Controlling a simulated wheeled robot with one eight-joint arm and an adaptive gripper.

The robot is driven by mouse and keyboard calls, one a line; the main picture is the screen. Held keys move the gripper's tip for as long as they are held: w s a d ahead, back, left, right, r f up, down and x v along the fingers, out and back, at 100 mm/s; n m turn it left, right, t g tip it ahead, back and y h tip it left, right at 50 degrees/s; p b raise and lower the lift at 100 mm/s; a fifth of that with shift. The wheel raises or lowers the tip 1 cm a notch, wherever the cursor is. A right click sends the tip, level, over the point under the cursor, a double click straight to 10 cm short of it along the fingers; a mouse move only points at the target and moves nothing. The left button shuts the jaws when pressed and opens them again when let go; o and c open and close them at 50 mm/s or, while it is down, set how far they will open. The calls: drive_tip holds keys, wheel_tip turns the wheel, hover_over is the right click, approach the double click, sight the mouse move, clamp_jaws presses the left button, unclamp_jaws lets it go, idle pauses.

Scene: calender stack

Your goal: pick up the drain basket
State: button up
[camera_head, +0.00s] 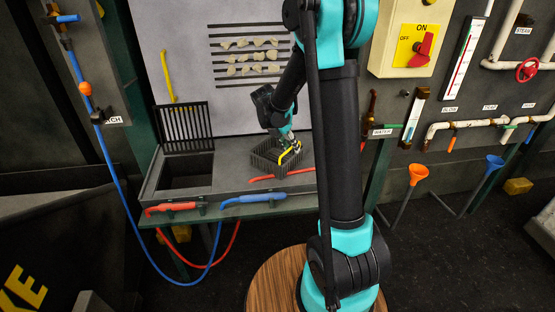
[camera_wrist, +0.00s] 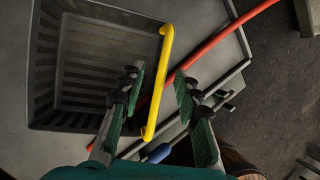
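The drain basket (camera_head: 268,160) is a dark, slatted, open-topped box on the grey bench, with a yellow handle (camera_head: 290,153) at its right side. In the wrist view the basket (camera_wrist: 90,62) fills the left part, and its yellow handle (camera_wrist: 158,85) runs along its right edge. My gripper (camera_head: 294,148) is at the handle side of the basket. In the wrist view my gripper (camera_wrist: 158,80) is open, with one finger on each side of the handle in the picture. Gaps show between the fingers and the handle. Whether the fingertips reach handle height I cannot tell.
A sunken basin (camera_head: 187,171) with a raised dark grate (camera_head: 181,127) lies left of the basket. A red hose (camera_head: 285,175) passes in front of the basket. Red (camera_head: 170,207) and blue (camera_head: 255,200) handles line the bench's front edge. A panel with specimens stands behind.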

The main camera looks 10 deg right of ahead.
drive_tip(key=shift+f, duration=0.25)
idle(0.3)
drive_tip(key=shift+c, duration=0.2)
clamp_jaws()
idle(0.4)
